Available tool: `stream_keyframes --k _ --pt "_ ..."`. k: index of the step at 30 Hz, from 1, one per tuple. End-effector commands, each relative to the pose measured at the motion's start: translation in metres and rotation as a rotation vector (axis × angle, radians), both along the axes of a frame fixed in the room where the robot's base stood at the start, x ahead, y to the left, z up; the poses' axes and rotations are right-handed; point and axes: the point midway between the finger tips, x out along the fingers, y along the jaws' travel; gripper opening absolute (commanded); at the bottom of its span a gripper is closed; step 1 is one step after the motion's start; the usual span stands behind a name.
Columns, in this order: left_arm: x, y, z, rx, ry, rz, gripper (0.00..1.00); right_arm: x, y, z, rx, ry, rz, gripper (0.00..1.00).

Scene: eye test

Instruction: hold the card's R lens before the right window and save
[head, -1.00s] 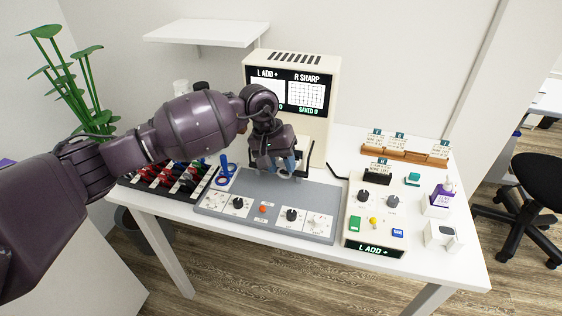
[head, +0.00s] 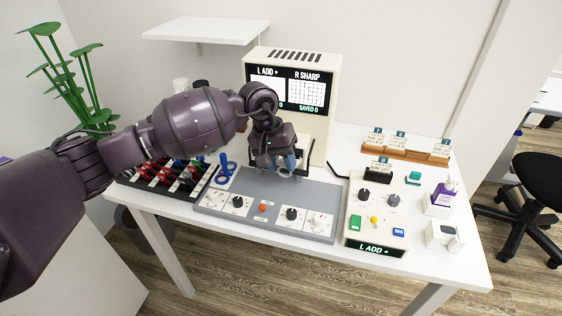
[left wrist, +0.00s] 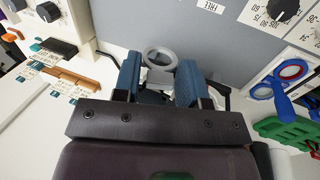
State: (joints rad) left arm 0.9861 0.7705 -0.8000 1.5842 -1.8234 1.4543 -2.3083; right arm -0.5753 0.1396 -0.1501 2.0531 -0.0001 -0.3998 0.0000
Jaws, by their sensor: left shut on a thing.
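My left gripper (head: 279,163) is shut on a pale grey ring-shaped lens (head: 284,173), held above the rear of the grey panel (head: 265,185). In the left wrist view the lens ring (left wrist: 160,58) shows between the blue fingers (left wrist: 158,80). A dark bracket (head: 306,155) stands close beside the gripper; my arm hides much of it, and I cannot tell whether the lens lines up with a window. The screen (head: 291,92) reads "L ADD +", "R SHARP" and "SAVED 0". The card (head: 380,164) stands in a black holder, its text too small to read. My right gripper is not seen.
A control box (head: 375,210) with knobs, green, yellow and blue buttons (head: 398,232) reads "L ADD +". A blue-handled lens (head: 225,170) stands left of the gripper, by a black lens tray (head: 195,192). Wooden card racks (head: 405,154) and a purple bottle (head: 440,197) are right.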

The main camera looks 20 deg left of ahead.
Motion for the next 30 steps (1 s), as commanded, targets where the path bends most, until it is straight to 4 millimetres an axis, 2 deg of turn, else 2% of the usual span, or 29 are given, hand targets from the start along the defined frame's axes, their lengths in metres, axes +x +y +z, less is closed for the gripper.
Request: stream_keyframes --k 1,10,30 --pt "0.0 0.0 0.0 0.0 0.0 0.0 0.17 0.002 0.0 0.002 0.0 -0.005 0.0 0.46" --pt "0.0 0.0 0.0 0.0 0.0 0.0 0.17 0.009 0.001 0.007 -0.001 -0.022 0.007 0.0" --pt "0.0 0.0 0.0 0.0 0.0 0.0 0.17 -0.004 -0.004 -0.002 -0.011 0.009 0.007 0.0"
